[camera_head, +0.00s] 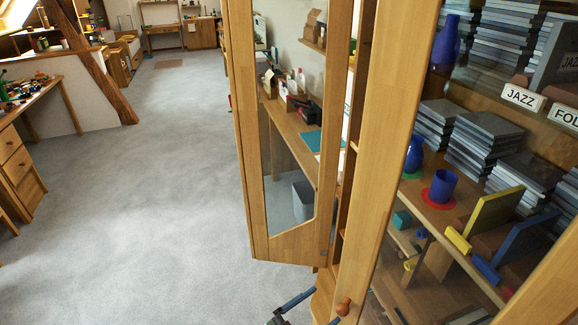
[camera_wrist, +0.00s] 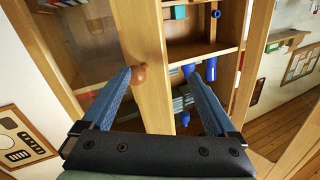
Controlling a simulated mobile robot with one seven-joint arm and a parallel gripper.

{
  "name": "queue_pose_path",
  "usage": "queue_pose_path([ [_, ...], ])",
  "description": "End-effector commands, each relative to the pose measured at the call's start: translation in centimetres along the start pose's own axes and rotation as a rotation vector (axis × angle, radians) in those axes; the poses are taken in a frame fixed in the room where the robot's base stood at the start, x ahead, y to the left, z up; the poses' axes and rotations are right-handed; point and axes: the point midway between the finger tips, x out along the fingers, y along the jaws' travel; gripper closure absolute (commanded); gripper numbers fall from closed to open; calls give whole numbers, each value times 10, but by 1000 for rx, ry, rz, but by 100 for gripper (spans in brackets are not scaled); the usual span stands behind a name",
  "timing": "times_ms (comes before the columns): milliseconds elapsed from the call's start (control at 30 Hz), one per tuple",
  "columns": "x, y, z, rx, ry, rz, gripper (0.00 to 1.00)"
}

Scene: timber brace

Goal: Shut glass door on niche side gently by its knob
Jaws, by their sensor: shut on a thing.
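The knob (camera_head: 343,306) is a small round reddish-brown knob low on a light wooden door stile (camera_head: 375,190). The stile frames a glass door through which shelves show. In the wrist view the knob (camera_wrist: 139,76) sits right beside the left fingertip, which partly overlaps it; I cannot tell whether they touch. My gripper (camera_wrist: 168,71) has two blue fingers standing well apart. Part of the stile and the shelves behind show between them, and I see nothing clamped. In the head view my gripper is at the bottom edge, mostly cut off, left of the knob.
Another glazed door (camera_head: 290,246) stands out left of the knob, over the carpet. Behind the glass are shelves with a blue mug (camera_head: 442,188), a blue vase (camera_head: 446,45) and stacks of grey cases (camera_head: 484,145). The grey carpet (camera_head: 150,220) on the left is clear.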

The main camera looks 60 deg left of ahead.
Motion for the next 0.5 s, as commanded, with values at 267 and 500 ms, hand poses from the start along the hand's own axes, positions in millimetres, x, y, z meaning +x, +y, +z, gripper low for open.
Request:
queue_pose_path([
  [267,-24,-31,-4,8,3,-51,48],
  [500,-40,-34,-1,7,3,-47,48],
])
